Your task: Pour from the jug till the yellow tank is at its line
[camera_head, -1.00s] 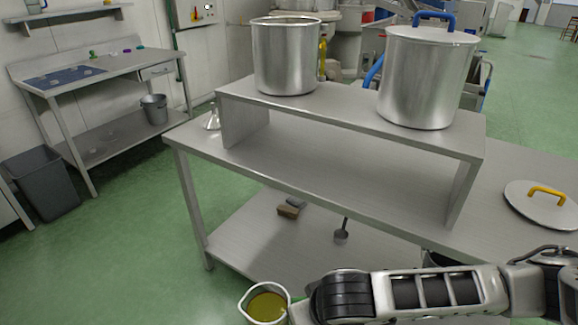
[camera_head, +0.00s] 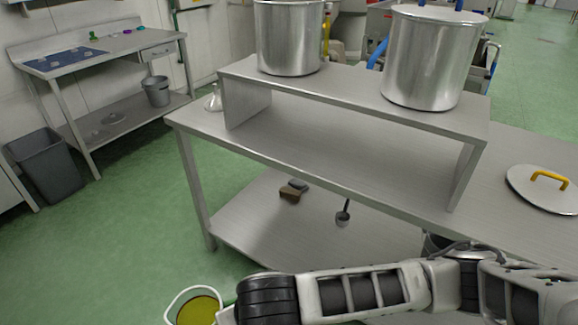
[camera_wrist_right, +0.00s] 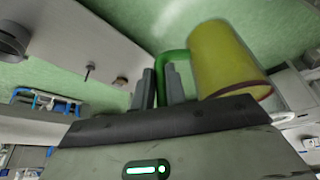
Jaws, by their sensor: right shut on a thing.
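The jug (camera_head: 196,309) is at the bottom edge of the head view, partly cut off, with a white rim and yellow-green oil inside. In the right wrist view the jug (camera_wrist_right: 226,62) looks yellow and has a green handle (camera_wrist_right: 173,62). My right gripper (camera_wrist_right: 162,88) is shut on that handle. The tank with a yellow part at its side (camera_head: 289,42) stands on the raised shelf, its top cut off by the frame. Its oil level and line cannot be seen. The jug is in front of the bench, well below and away from this tank. My left gripper is not in view.
A lid with a yellow handle (camera_head: 545,188) lies on the bench at right. A brush (camera_head: 291,192) and a ladle (camera_head: 343,215) are on the lower shelf.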

